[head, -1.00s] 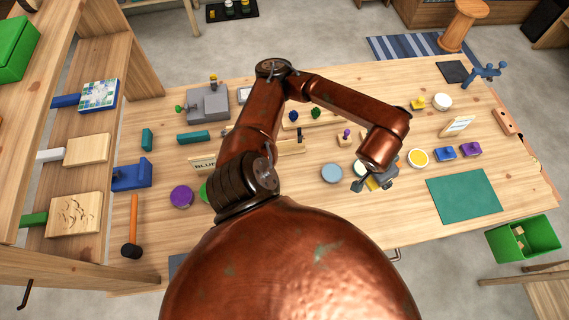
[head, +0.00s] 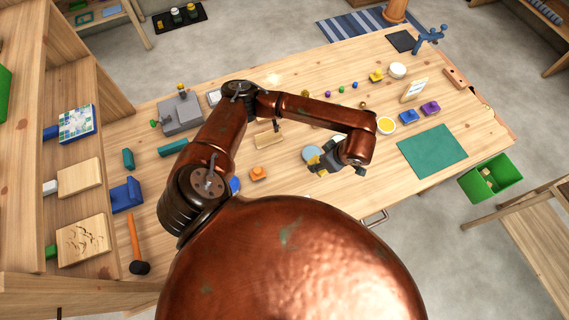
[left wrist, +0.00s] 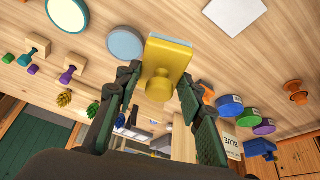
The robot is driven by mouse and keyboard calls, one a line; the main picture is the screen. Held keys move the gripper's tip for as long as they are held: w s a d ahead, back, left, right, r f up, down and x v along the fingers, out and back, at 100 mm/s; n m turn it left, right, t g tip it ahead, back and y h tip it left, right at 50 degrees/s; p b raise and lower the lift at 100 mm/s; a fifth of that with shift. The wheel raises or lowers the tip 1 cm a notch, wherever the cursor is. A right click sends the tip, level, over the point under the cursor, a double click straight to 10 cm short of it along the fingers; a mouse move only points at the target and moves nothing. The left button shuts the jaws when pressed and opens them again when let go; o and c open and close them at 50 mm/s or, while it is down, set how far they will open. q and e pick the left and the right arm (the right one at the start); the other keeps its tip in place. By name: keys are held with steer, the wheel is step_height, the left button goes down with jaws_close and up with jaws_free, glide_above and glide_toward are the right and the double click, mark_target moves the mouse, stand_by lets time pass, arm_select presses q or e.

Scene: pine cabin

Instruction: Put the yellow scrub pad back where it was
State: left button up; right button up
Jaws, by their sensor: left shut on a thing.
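The yellow scrub pad (left wrist: 172,52) is a yellow block with a round knob and a pale blue face. In the left wrist view its knob is between the fingertips of my left gripper (left wrist: 157,82), which is shut on it. In the head view my left gripper (head: 328,160) hangs over the front part of the workbench, with a small yellow bit of the pad (head: 314,160) showing. A light-blue disc (head: 312,152) lies close behind the gripper; it also shows in the left wrist view (left wrist: 125,43). I cannot tell the pad's height above the bench.
A sign lettered BLUE (left wrist: 232,142) stands near round pots. Bare wood shows between the items.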

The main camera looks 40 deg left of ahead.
arm_select(q)
steer(key=n, duration=0.1)
steer(key=n+g, duration=0.1)
steer(key=n, duration=0.1)
steer(key=s+f+n+p, duration=0.1)
steer(key=shift+d+n+g, duration=0.2)
steer(key=shift+n+g, duration=0.1)
steer(key=shift+g, duration=0.1)
steer(key=shift+s+a+f, duration=0.1)
steer(key=shift+a, duration=0.05)
steer(key=shift+n, duration=0.3)
steer(key=a+f+p, duration=0.1)
steer(key=a+f, duration=0.1)
steer(key=a, duration=0.2)
steer(key=a+f+p, duration=0.1)
steer(key=a+f, duration=0.2)
steer(key=a, duration=0.1)
steer(key=a+f+p, duration=0.1)
steer(key=a+f, duration=0.2)
steer(key=a, duration=0.1)
steer(key=shift+s+a+f, duration=0.25)
steer(key=shift+s, duration=0.1)
steer(key=shift+a+f, duration=0.35)
steer(key=shift+f, duration=0.05)
steer(key=f, duration=0.3)
steer(key=shift+a+f, duration=0.15)
steer(key=shift+a, duration=0.05)
steer(key=shift+f, duration=0.15)
steer(key=shift+f, duration=0.1)
